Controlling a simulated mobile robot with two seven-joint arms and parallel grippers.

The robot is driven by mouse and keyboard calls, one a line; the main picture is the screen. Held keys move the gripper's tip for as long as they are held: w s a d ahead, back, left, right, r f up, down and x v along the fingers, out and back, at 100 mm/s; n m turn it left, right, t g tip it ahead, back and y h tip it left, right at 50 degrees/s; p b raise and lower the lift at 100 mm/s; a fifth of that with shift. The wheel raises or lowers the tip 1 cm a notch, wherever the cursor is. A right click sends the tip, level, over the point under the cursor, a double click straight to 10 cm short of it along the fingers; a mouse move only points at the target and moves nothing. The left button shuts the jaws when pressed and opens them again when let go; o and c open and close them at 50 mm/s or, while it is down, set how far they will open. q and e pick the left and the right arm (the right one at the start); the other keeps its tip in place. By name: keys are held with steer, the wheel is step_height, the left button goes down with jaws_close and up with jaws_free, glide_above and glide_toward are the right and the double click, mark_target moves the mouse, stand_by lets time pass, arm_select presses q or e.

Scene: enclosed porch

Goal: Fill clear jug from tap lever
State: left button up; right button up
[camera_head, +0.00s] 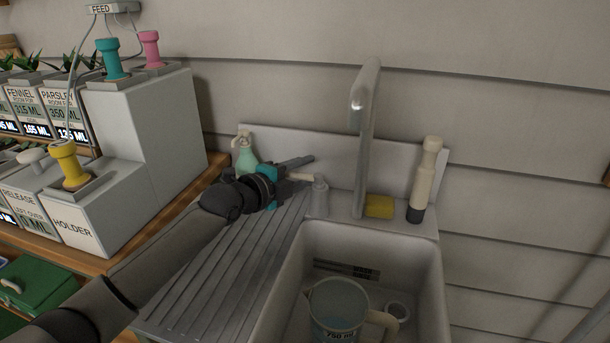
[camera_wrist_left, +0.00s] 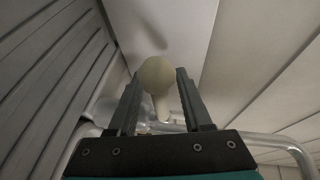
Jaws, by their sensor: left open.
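The clear jug (camera_head: 338,302) stands upright in the sink basin, with a pale handle on its right and a label near its base. It looks bluish inside; I cannot tell its water level. The grey tap (camera_head: 366,150) rises behind the basin and its spout end hangs above. The tap lever (camera_head: 305,177), pale with a round knob, sits on a grey post left of the tap. My left gripper (camera_head: 300,170) is open at the lever. In the left wrist view the knob (camera_wrist_left: 158,75) lies between the spread fingers (camera_wrist_left: 157,100). My right gripper is out of view.
A green soap dispenser (camera_head: 244,155) is behind my left wrist. The ribbed drainboard (camera_head: 225,270) is clear.

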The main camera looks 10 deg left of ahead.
arm_select(q)
steer(key=shift+w+d, duration=0.1)
steer(key=shift+w, duration=0.1)
steer(key=shift+c, duration=0.2)
jaws_close()
stand_by(1.3)
